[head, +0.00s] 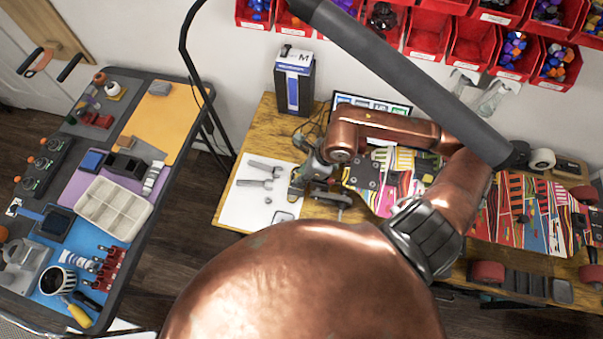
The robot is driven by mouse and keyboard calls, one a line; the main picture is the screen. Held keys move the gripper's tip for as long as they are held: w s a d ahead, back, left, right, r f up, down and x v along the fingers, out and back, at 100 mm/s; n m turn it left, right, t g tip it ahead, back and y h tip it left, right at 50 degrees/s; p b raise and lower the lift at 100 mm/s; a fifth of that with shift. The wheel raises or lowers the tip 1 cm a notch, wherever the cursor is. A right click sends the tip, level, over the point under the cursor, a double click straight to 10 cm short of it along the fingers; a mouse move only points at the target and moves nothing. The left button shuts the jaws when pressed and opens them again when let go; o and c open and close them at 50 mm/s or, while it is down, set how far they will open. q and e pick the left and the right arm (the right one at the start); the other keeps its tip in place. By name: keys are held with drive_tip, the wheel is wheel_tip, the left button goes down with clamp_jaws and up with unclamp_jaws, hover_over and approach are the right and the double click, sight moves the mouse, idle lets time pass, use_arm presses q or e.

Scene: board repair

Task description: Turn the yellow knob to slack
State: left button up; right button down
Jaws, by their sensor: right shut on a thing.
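I cannot make out the yellow knob in the head view. My right gripper (301,180) is over the left part of the wooden workbench (262,131), at the right edge of a white sheet (250,205). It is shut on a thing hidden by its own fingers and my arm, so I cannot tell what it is. My left gripper is not in view.
A patterned board (530,213) lies on the bench to the right. A dark lamp arm (405,80) crosses above. A parts cart (178,133) stands left, across a floor gap.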

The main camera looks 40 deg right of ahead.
drive_tip(key=c, duration=1.7)
unclamp_jaws()
drive_tip(key=shift+c, duration=0.2)
drive_tip(key=v, duration=1.2)
